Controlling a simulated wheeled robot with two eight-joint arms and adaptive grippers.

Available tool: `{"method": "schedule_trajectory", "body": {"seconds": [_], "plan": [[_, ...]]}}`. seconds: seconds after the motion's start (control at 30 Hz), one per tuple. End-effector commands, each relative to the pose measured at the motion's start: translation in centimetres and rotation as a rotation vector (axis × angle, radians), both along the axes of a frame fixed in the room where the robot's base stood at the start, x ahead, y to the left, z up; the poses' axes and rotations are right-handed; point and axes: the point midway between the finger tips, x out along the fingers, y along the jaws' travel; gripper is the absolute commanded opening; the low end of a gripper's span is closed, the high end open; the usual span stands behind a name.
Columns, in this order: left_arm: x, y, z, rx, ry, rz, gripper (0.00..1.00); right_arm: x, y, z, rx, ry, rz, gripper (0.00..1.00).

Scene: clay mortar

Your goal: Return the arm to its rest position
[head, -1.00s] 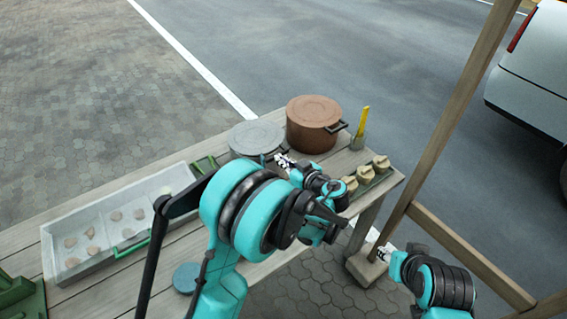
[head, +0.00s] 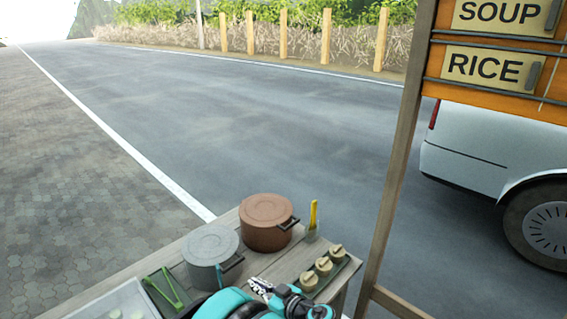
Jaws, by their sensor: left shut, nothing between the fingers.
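My left gripper (head: 261,287) shows at the bottom of the head view, above the wooden table (head: 118,280). Its fingers are shut and hold nothing. The teal left arm behind it is mostly cut off by the lower picture edge. The gripper lies in front of the grey lidded pot (head: 211,247) and to the left of the tray of small lidded jars. I cannot tell its height above the table. My right gripper is not in the picture.
A brown lidded pot (head: 266,222) and a yellow-handled utensil in a holder (head: 311,230) stand at the back. Several small jars (head: 323,265) sit at right. Green tongs (head: 166,287) and a pale tray (head: 117,302) are at left. A wooden post (head: 399,165) rises at right.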

Motion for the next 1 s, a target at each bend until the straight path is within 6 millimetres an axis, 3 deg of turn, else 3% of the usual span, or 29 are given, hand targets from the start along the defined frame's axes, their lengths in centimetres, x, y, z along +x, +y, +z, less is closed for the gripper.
{"method": "schedule_trajectory", "body": {"seconds": [0.27, 0.5, 0.8, 1.0], "plan": [[-3.0, 5.6, 3.2, -0.072, 0.340, -0.116, 0.00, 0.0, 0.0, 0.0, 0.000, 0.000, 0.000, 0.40], [-8.9, 8.7, 5.3, -0.175, 0.567, -0.321, 0.00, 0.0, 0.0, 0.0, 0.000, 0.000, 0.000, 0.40], [-17.2, 9.2, 6.7, -0.275, 0.638, -0.617, 0.00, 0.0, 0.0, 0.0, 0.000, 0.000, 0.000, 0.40], [-20.4, 8.4, 7.0, -0.291, 0.601, -0.748, 0.00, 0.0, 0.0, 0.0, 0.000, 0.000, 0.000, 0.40]]}}
